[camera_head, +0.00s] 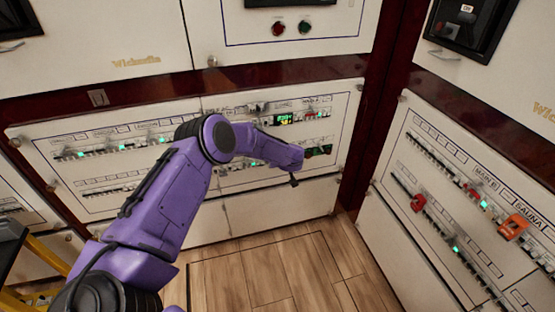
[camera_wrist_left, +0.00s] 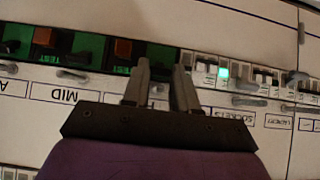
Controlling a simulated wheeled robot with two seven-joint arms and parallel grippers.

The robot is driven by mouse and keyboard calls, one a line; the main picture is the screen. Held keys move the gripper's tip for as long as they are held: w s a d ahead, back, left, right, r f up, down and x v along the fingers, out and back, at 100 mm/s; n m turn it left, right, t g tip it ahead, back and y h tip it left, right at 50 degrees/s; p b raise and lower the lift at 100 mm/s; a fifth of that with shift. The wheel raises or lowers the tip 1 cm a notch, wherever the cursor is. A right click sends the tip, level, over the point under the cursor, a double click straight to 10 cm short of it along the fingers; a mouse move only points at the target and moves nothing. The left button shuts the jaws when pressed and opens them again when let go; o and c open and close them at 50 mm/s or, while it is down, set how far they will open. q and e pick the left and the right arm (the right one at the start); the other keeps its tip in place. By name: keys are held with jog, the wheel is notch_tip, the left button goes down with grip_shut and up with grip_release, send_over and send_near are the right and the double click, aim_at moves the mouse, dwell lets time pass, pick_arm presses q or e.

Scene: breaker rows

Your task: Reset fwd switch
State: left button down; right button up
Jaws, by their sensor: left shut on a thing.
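My left gripper (camera_wrist_left: 162,68) is at the breaker row in the left wrist view, its two grey fingers a little apart. It is shut on a small switch (camera_wrist_left: 159,88) of the row, mostly hidden between the fingers. Black and green modules with orange test buttons (camera_wrist_left: 123,48) are to the left. White breakers, one with a lit green lamp (camera_wrist_left: 223,72), are to the right. I cannot tell which switch is the fwd one. My right gripper is not in view.
An angled panel (camera_head: 395,235) on the right carries breaker rows, a red clip (camera_head: 418,203) and an orange tag (camera_head: 512,227). An upper panel has red and green buttons (camera_head: 305,27). A yellow ladder-like frame (camera_head: 42,252) stands at lower left. The wooden floor (camera_head: 275,270) is clear.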

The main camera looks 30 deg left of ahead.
pick_arm(q)
jog(key=c, duration=1.2)
grip_release()
jog(key=shift+o, duration=0.2)
jog(key=shift+s+d+r, duration=0.1)
jog(key=shift+d+r, duration=0.05)
jog(key=shift+r, duration=0.05)
jog(key=p+v, duration=0.2)
jog(key=v, duration=0.8)
jog(key=shift+f, duration=0.1)
